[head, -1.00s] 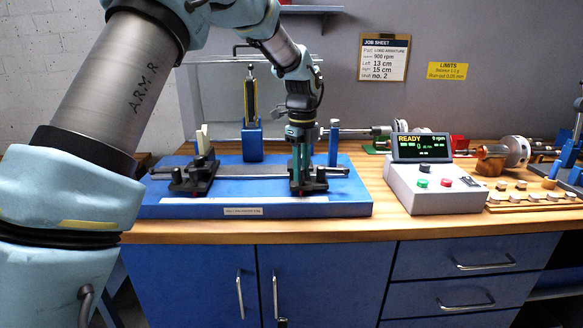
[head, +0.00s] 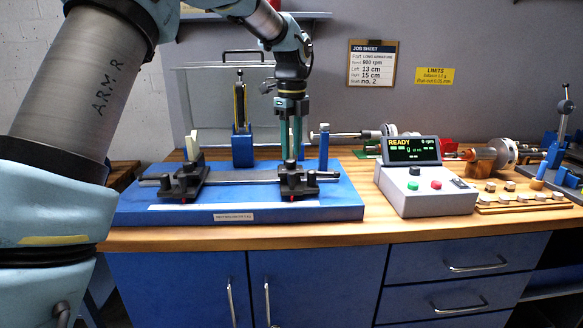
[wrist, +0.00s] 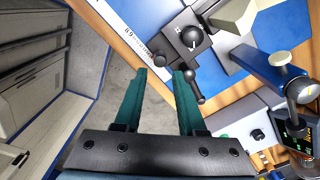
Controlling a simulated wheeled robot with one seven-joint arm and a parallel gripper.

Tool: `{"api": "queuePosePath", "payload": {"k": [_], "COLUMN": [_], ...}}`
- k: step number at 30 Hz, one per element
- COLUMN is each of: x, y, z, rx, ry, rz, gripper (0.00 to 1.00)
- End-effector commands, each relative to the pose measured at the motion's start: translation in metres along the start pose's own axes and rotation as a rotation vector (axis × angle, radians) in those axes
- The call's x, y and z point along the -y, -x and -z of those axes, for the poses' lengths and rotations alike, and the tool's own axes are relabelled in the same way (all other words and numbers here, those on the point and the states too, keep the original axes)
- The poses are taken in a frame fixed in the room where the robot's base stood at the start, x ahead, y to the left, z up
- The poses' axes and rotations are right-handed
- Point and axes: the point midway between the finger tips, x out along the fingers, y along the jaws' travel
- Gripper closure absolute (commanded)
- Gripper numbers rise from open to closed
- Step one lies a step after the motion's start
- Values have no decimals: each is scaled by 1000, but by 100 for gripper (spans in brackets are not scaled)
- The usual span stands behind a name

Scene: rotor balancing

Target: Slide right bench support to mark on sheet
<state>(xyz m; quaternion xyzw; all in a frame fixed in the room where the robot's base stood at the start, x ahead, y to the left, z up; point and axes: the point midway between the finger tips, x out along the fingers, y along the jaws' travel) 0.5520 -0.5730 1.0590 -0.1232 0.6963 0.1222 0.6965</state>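The right bench support (head: 296,184) is a black block with knobs on the grey rail of the blue bench base (head: 335,205). A red pointer shows at its front, by the pale scale strip (head: 240,205). The left support (head: 184,182) stands left on the same rail, with a cream upright block. My gripper (head: 291,155) points down above and behind the right support, apart from it. In the wrist view my gripper (wrist: 160,72) has its green fingers spread with nothing between them. The right support (wrist: 186,38) lies just beyond the fingertips. The job sheet (head: 371,66) reads left 13 cm, right 15 cm.
A blue post with a yellow-black part (head: 241,125) and a shorter blue post (head: 324,147) stand behind the rail. The control box (head: 425,190) reads READY. Rotors and several small weights (head: 520,195) lie to the right. The wooden bench edge (head: 240,238) is in front.

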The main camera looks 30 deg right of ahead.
Motion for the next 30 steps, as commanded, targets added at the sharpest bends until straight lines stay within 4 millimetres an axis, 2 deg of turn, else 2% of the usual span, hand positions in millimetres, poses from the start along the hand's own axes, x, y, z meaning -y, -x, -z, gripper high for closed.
{"api": "queuePosePath", "payload": {"k": [3, 9, 25, 28, 30], "x": [0, 0, -1, -13, -32], "y": [18, 32, 32, 28, 20], "z": [-1, 0, -1, -12, -27], "rx": [1, 0, 0, 3, 7], "ry": [1, 1, 8, 90, 224], "rz": [3, 0, 0, 2, 5], "gripper": [60, 60, 60, 60, 60]}}
